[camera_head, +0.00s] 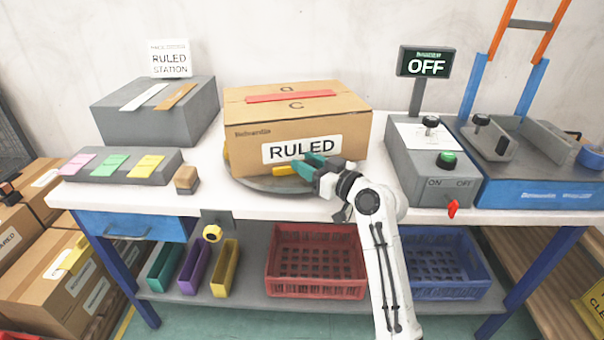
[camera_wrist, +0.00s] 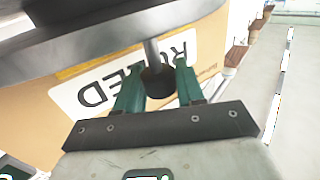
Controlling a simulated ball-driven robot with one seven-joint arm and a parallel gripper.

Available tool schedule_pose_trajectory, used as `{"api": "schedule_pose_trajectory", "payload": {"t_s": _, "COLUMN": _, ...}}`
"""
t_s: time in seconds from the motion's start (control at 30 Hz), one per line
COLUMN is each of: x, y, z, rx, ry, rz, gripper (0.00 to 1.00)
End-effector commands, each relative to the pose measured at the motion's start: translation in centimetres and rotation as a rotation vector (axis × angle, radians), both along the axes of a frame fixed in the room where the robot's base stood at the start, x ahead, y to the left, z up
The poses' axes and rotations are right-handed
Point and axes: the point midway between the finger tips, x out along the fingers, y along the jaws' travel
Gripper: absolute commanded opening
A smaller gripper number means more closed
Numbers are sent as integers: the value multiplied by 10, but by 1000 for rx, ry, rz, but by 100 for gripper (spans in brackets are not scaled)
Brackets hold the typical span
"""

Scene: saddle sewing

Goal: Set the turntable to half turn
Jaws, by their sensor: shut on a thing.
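The turntable (camera_head: 262,184) is a grey disc on the white bench, and its rim also shows at the top of the wrist view (camera_wrist: 90,45). A closed cardboard box (camera_head: 245,150) labelled RULED stands on it, with red tape on top. My gripper (camera_head: 303,167) is at the front right of the turntable, in front of the box. In the wrist view its green fingers are around a dark round knob (camera_wrist: 158,83) on a short stem by the turntable rim. The fingers are shut on this knob. Part of the turntable is hidden by the box and my gripper.
A grey control box (camera_head: 403,160) with a green button and an OFF display (camera_head: 425,63) stands right of the box. A small wooden block (camera_head: 186,180) and a tray of coloured cards (camera_head: 115,165) lie left. Red (camera_head: 315,287) and blue crates are below.

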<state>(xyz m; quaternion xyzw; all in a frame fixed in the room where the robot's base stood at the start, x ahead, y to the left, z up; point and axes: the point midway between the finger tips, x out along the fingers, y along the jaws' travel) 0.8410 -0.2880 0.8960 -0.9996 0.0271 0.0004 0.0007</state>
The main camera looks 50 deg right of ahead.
Motion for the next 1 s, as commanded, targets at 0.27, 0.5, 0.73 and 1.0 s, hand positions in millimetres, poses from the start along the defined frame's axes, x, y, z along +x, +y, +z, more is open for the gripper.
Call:
{"api": "schedule_pose_trajectory", "payload": {"t_s": 0.27, "x": -1, "y": -1, "z": 0, "rx": -3, "ry": 1, "rz": 3, "gripper": 0}}
{"api": "schedule_pose_trajectory", "payload": {"t_s": 0.5, "x": -1, "y": 1, "z": 1, "rx": -3, "ry": 0, "rz": 6, "gripper": 55}}
{"api": "schedule_pose_trajectory", "payload": {"t_s": 0.73, "x": -1, "y": 1, "z": 1, "rx": -2, "ry": 0, "rz": 7, "gripper": 57}}
{"api": "schedule_pose_trajectory", "payload": {"t_s": 1.0, "x": -27, "y": 2, "z": 0, "rx": -2, "ry": 1, "rz": 6, "gripper": 57}}
